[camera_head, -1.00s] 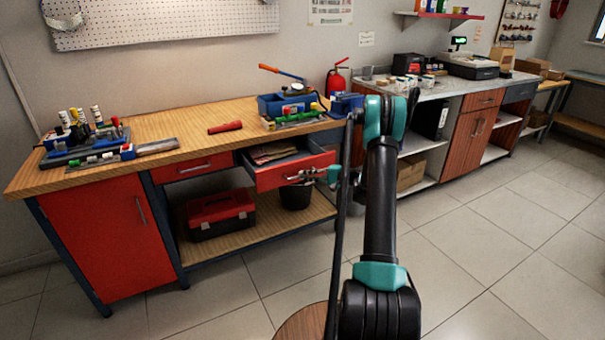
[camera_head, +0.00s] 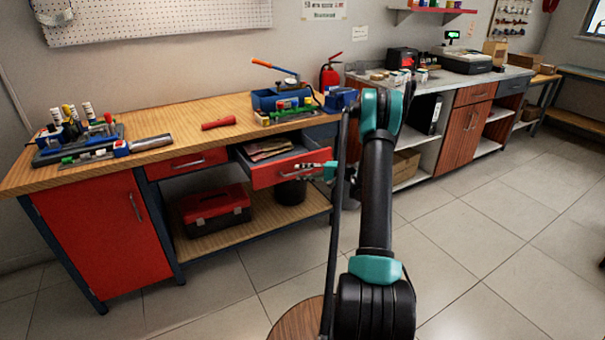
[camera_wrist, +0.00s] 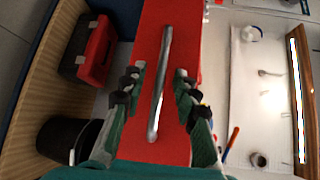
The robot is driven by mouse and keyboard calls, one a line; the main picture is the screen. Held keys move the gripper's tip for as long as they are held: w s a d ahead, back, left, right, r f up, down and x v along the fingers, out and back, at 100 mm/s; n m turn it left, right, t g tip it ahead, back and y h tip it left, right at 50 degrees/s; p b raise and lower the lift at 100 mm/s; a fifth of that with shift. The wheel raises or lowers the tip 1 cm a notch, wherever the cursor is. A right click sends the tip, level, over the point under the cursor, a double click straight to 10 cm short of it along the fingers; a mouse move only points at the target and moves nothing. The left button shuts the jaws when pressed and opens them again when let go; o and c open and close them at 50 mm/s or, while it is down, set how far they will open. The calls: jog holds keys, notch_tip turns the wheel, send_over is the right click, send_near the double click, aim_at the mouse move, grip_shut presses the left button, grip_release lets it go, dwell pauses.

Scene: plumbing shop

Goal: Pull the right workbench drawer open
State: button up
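The right workbench drawer (camera_head: 262,178) has a red front and stands pulled out from under the wooden top. Papers or cloths show inside it. Its metal bar handle (camera_wrist: 157,100) runs lengthwise down the middle of the red front in the wrist view. My gripper (camera_wrist: 160,70) is open, with one dark fingertip on each side of the handle and a visible gap to it. I cannot tell how far the tips stand from the drawer front. In the head view my gripper (camera_head: 305,165) is at the drawer front, partly hidden by my arm.
The left drawer (camera_head: 188,163) is shut. A red toolbox (camera_head: 215,208) and a black bin (camera_head: 290,190) stand on the shelf below. The workbench top (camera_head: 185,119) carries tools and a blue tray. The tiled floor (camera_head: 470,240) at the right is clear.

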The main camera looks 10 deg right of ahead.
jog(key=v, duration=1.2)
jog(key=shift+r, duration=0.1)
jog(key=s+a+r+n+g+h, duration=0.1)
jog(key=s+a+r+g+h, duration=0.15)
jog(key=s+a, duration=0.45)
jog(key=s+a+r+n+g+h, duration=0.1)
jog(key=s+a+r+h, duration=0.25)
jog(key=s+a, duration=0.35)
jog(key=s+f+n+h, duration=0.1)
jog(key=s+h, duration=0.2)
jog(key=s, duration=0.5)
jog(key=s+d+f+n+h, duration=0.1)
jog(key=s+n+h, duration=0.1)
jog(key=s, duration=0.6)
jog(key=s+d+f+n+h, duration=0.1)
jog(key=s+n+h, duration=0.1)
jog(key=s, duration=0.6)
jog(key=shift+s+d+f+h, duration=0.15)
jog(key=shift+s+f+h, duration=0.2)
jog(key=shift+h, duration=0.55)
